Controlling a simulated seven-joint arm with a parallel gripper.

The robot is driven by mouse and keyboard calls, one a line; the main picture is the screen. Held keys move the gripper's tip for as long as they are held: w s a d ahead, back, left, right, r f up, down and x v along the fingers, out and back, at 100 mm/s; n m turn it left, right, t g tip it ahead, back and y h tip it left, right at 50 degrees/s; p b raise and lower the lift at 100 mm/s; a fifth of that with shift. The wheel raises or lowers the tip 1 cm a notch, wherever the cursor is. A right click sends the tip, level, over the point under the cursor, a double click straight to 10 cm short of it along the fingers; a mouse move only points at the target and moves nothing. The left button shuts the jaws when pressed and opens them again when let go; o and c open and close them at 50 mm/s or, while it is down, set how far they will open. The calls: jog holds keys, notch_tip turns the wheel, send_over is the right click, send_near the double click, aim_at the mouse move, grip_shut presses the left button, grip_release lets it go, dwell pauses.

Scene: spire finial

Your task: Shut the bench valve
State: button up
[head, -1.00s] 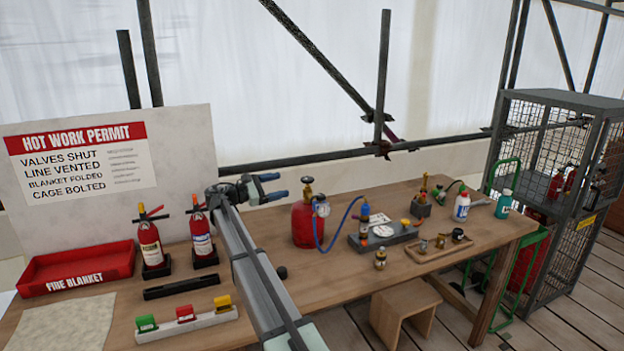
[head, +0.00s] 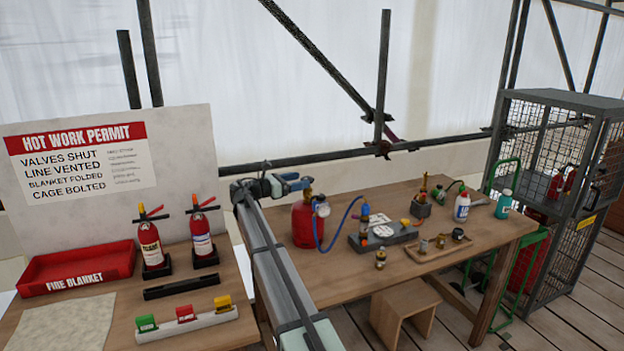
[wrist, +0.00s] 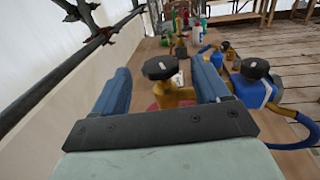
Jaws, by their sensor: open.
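A red gas cylinder (head: 304,226) stands upright on the wooden bench. Its brass valve (wrist: 175,97) has a dark round knob (wrist: 160,67) on top, and a gauge (head: 322,210) sits on its right side. My gripper (head: 302,181) is open at the cylinder's top, its blue fingers pointing right and partly covering the knob in the head view. In the wrist view the knob appears between the two fingers, with gaps on both sides. I cannot tell whether the fingers are level with it. The wrist view does not clearly show the valve's setting.
A blue hose (head: 341,225) runs from the gauge to a grey block (head: 383,236). Brass fittings lie on a wooden tray (head: 438,249). A scaffold rail (wrist: 85,50) runs close to the left of my gripper. A mesh cage (head: 560,180) stands at the right.

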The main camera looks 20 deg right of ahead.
aim_at(313, 178)
jog(key=shift+w+d, duration=0.2)
jog(key=shift+d, duration=1.3)
jog(key=shift+w+d, duration=0.15)
jog(key=shift+d, duration=1.35)
jog(key=c, duration=0.9)
jog(key=shift+w+m+g, duration=0.1)
jog(key=shift+m+g, duration=0.9)
jog(key=shift+g, duration=0.5)
jog(key=shift+c, duration=0.2)
jog(key=shift+s+m+g+y, duration=0.15)
jog(key=shift+s+m+g, duration=0.1)
jog(key=shift+m+g, duration=0.55)
jog(key=shift+s+m+g+y, duration=0.2)
jog(key=shift+m+g, duration=0.2)
jog(key=shift+g, duration=0.7)
jog(key=o, duration=0.9)
jog(key=shift+o, duration=0.2)
